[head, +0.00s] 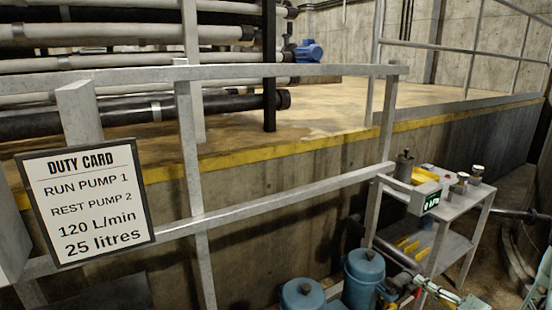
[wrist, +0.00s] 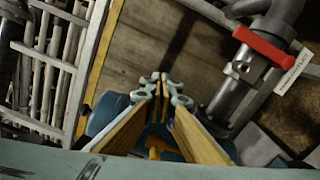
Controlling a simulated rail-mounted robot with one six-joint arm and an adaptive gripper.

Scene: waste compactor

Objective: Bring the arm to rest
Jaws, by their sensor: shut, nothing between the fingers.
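In the wrist view, my gripper (wrist: 162,84) points down toward a dark floor. Its two fingers, with yellow-tan inner faces and grey jointed tips, are drawn together with nothing held between them. A blue rounded shape lies partly hidden behind the fingers.
A red-handled valve (wrist: 264,46) on a thick grey pipe is right of my gripper. A metal railing (head: 290,71) and a duty card (head: 86,201) stand at the front. Blue pump tops (head: 364,268) sit beside a grey trolley (head: 455,205) carrying small items.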

